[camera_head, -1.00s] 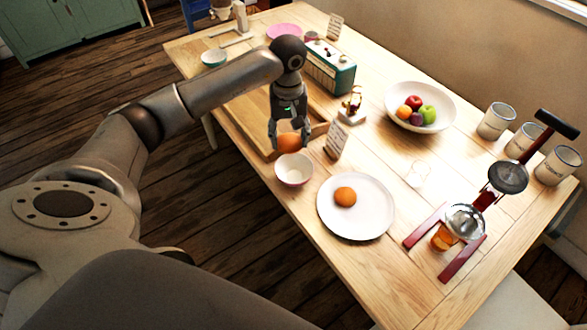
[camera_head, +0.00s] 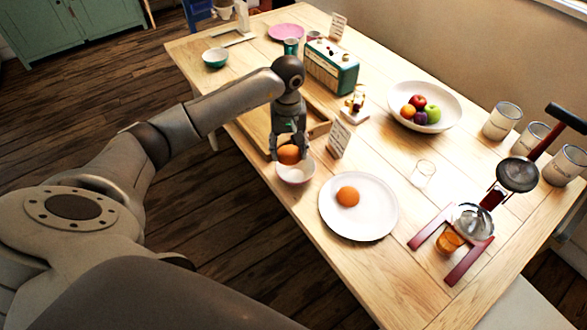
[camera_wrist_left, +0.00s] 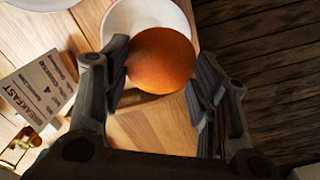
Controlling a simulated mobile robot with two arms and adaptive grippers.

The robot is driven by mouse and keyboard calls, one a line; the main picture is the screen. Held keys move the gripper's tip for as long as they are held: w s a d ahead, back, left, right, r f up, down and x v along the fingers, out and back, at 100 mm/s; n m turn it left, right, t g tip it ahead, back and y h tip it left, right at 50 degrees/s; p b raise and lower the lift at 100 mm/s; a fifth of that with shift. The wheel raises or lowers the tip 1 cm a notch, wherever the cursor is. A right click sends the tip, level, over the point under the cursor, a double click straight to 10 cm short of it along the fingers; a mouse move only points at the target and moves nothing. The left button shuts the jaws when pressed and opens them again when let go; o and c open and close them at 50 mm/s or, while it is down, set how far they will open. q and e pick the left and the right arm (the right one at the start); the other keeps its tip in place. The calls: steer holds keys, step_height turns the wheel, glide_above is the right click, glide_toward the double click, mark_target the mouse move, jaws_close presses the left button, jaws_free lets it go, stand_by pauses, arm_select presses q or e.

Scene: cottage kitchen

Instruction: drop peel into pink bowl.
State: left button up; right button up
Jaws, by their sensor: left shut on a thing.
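My left gripper (camera_head: 289,150) is shut on an orange, rounded peel (camera_head: 289,155). In the head view it holds the peel just above the back of a small bowl (camera_head: 296,175), pink outside and white inside, near the table's front edge. In the left wrist view the peel (camera_wrist_left: 162,60) sits between the two fingers and covers part of the bowl's white inside (camera_wrist_left: 128,16). I cannot tell whether the peel touches the rim. My right gripper does not show.
A white plate (camera_head: 375,218) with an orange piece (camera_head: 348,196) stands right of the bowl. A small card (camera_head: 339,139) stands close behind the bowl. A wooden board (camera_head: 258,128) lies behind the gripper. A citrus press (camera_head: 472,220) and a fruit bowl (camera_head: 450,101) are farther right.

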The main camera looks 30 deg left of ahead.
arm_select(q)
steer(key=o, duration=0.8)
steer(key=shift+c, duration=0.2)
step_height(320, 180, up, 12)
stand_by(0.3)
